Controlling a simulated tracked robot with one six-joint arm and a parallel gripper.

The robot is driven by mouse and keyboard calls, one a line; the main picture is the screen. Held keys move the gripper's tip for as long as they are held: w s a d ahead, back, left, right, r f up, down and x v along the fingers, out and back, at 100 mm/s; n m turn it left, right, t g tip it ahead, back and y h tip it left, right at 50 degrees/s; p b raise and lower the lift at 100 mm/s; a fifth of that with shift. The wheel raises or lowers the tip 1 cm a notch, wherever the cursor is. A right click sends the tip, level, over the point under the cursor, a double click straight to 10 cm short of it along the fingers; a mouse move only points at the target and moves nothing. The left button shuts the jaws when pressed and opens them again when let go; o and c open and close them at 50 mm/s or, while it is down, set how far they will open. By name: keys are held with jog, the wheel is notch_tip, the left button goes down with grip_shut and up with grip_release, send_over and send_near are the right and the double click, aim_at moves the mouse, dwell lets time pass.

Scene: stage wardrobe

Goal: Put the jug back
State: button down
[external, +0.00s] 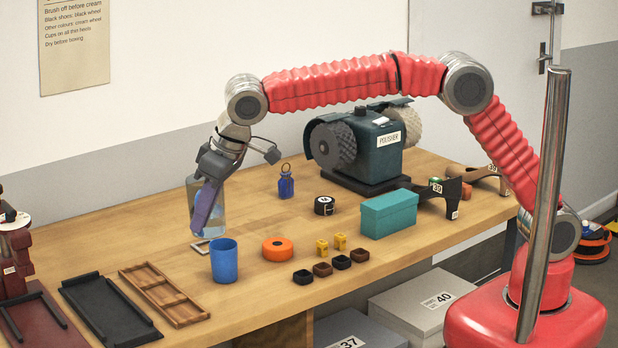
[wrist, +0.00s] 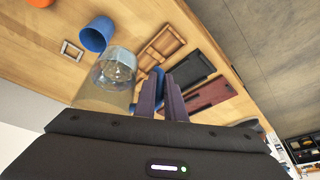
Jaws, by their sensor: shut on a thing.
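The jug (external: 221,197) is clear, with pale bluish liquid low inside. My gripper (external: 204,212) is shut on it, its purple fingers at the jug's side. The jug looks roughly upright, near the back left of the bench; the pictures do not settle whether its base touches the wood. In the wrist view the jug (wrist: 100,92) stands left of my fingers (wrist: 172,100), and the exact grip point is partly hidden. A small grey square frame (external: 200,247) lies flat on the bench just in front of the jug; it also shows in the wrist view (wrist: 71,48).
A blue cup (external: 224,261) stands close in front of the jug, right of the square frame. An orange roll (external: 277,249) and several small blocks lie farther right. Wooden (external: 163,294) and black (external: 109,310) trays lie front left. A polisher (external: 372,150) stands behind, right.

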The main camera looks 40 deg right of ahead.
jog(key=w+d, duration=1.3)
jog(key=d, duration=0.2)
jog(key=w+d, duration=1.2)
jog(key=d, duration=0.4)
jog(key=shift+m, duration=0.3)
jog(key=shift+w+a+f, duration=0.1)
jog(key=shift+a+f, duration=0.05)
jog(key=shift+f, duration=1.1)
jog(key=shift+w+a+f, duration=0.1)
jog(key=shift+a+f, duration=0.05)
jog(key=shift+f, duration=1.05)
jog(key=shift+f, duration=2.5)
jog(key=shift+f, duration=0.1)
jog(key=shift+f, duration=2.4)
